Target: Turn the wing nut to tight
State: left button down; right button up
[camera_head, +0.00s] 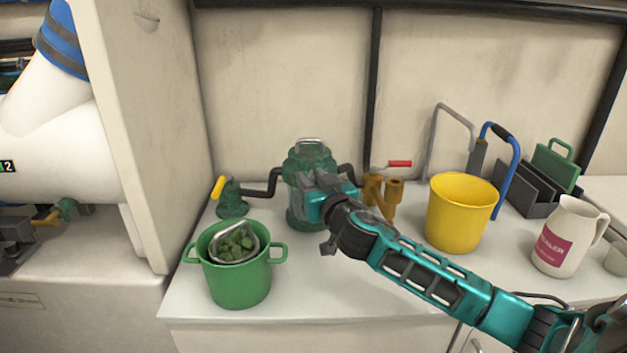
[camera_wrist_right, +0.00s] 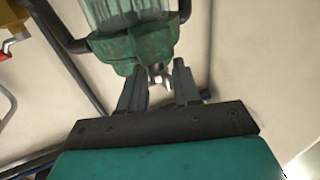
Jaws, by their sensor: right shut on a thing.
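The green strainer housing (camera_head: 296,163) stands on the white counter, with a bright metal bail over its top. My right gripper (camera_head: 324,181) reaches in front of it and hides part of its body. In the right wrist view the strainer's green end (camera_wrist_right: 135,48) and clear bowl show at the top. There a small bright metal wing nut (camera_wrist_right: 159,77) sits between the two dark fingertips of my right gripper (camera_wrist_right: 160,84), which is shut on it. The wing nut cannot be made out in the head view. My left gripper is not in view.
A green pot (camera_head: 238,283) holding a strainer basket with green clumps (camera_head: 235,243) stands front left. A yellow bucket (camera_head: 458,220), white jug (camera_head: 566,240) and grey rack (camera_head: 525,187) stand right. A yellow-handled valve (camera_head: 232,200) and a brass valve (camera_head: 380,195) flank the strainer. A wall panel rises left.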

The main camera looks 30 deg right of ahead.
jog(key=shift+d+r+m+h, duration=0.1)
jog(key=shift+d+m+h, duration=0.2)
jog(key=shift+d+h, duration=0.1)
grip_shut()
dwell(0.5)
jog(key=o, duration=0.7)
grip_release()
jog(key=shift+o, duration=1.3)
jog(key=shift+a, duration=0.15)
jog(key=shift+s+a, duration=0.2)
jog(key=shift+s, duration=0.25)
jog(key=v, duration=1.2)
jog(key=shift+p, duration=0.35)
jog(key=shift+d+r, duration=0.1)
